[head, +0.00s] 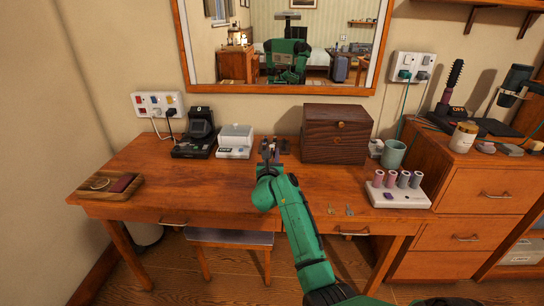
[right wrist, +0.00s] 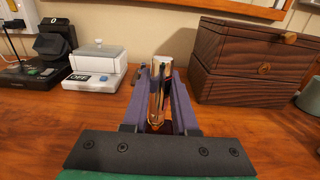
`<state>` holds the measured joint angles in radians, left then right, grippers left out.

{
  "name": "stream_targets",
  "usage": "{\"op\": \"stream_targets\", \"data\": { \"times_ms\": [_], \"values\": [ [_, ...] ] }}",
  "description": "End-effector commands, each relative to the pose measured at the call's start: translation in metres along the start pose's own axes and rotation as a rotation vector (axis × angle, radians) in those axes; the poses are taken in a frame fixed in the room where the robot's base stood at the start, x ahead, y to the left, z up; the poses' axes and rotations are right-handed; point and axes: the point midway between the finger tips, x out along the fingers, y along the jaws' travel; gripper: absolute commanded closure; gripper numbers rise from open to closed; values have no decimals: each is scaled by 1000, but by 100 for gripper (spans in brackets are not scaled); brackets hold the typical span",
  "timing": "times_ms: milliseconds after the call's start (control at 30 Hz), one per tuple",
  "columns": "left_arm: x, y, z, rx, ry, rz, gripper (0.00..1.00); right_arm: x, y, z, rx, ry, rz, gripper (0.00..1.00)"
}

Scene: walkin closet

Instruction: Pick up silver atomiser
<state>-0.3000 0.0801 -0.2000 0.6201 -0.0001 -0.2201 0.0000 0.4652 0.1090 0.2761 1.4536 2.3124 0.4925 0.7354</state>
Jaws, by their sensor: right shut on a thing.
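The silver atomiser (right wrist: 157,94) shows in the right wrist view as a slim, shiny upright thing with warm reflections. It stands between the two fingers of my right gripper (right wrist: 158,105), which are shut on it. In the head view my right gripper (head: 270,152) is over the back middle of the wooden desk, left of the dark wooden box. The atomiser is mostly hidden there by the gripper, and I cannot tell whether its base touches the desk. My left gripper is not in view.
The dark wooden box (head: 336,138) is close on the right. A white device (head: 235,140) and a black device (head: 197,134) stand on the left. A roller stand (head: 400,190) and a green cup (head: 393,154) are further right.

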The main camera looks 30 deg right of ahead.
Motion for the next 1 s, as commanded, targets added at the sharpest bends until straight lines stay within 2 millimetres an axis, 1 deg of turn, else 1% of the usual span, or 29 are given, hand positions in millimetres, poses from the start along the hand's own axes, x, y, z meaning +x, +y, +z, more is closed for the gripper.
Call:
{"op": "stream_targets", "data": {
  "times_ms": [67,167,267,367,400,467,500,600,700,833,900,1000],
  "values": [
    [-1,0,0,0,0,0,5,0,0,1,0,0,0,100],
    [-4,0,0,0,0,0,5,0,0,10,0,-2,-1,100],
    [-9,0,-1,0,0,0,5,0,0,27,0,-4,-1,100],
    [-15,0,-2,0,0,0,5,0,0,53,1,-6,-1,100],
    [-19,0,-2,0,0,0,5,0,0,69,1,-6,0,100],
    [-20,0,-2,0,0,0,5,0,0,91,2,-7,-1,100],
    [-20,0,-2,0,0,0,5,0,0,107,3,-8,0,100],
    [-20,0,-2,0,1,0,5,0,0,142,4,-7,0,100],
    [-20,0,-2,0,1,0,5,0,0,170,3,-4,1,100],
    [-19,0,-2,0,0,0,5,0,0,192,1,-1,0,100],
    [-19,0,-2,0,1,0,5,0,0,198,0,0,1,100],
    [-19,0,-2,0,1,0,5,0,0,200,-1,1,1,100]
  ]
}}
